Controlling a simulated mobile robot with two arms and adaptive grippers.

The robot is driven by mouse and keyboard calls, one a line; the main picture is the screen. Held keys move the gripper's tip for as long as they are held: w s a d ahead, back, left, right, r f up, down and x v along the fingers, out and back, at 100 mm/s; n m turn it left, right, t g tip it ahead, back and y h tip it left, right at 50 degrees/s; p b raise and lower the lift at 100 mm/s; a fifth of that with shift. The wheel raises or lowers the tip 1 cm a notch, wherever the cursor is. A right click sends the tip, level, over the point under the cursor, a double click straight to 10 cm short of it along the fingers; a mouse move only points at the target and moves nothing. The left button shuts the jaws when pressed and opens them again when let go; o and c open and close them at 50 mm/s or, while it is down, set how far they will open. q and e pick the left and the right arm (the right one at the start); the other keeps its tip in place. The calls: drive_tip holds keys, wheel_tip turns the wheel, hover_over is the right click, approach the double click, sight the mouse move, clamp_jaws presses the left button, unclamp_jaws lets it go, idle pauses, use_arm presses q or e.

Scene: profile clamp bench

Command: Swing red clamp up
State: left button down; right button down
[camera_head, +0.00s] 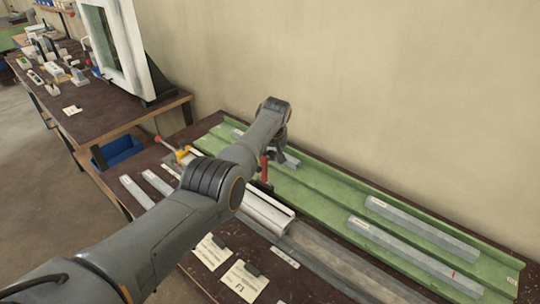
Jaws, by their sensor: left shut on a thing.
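The red clamp (264,170) shows as a short red upright part beside the pale metal profile on the bench, with a dark base below it. My left arm reaches across the bench from the lower left, and its wrist bends down behind the clamp. My left gripper (271,154) is at the top of the red part and is shut on it; the fingertips are small and partly hidden by my own arm. A second clamp (182,155), yellow with a red-tipped lever, stands at the left end of the profile. My right gripper is out of view.
A green tray (325,187) along the wall holds several grey metal bars (420,228). Paper cards (244,280) lie at the bench's front. Another table (110,110) at the left carries a white window frame (118,45) and small parts. A blue bin (120,150) is below.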

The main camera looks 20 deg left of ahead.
use_arm(q)
drive_tip(key=shift+w+d+r, duration=0.3)
drive_tip(key=shift+d+r, duration=0.05)
drive_tip(key=shift+r, duration=0.15)
drive_tip(key=c, duration=1.4)
unclamp_jaws()
drive_tip(key=o, duration=0.3)
drive_tip(key=shift+d, duration=0.15)
drive_tip(key=shift+s+d+f, duration=0.1)
drive_tip(key=shift+s+f, duration=0.05)
drive_tip(key=shift+f, duration=0.05)
drive_tip(key=shift+s+a+f, duration=0.15)
drive_tip(key=shift+a, duration=0.15)
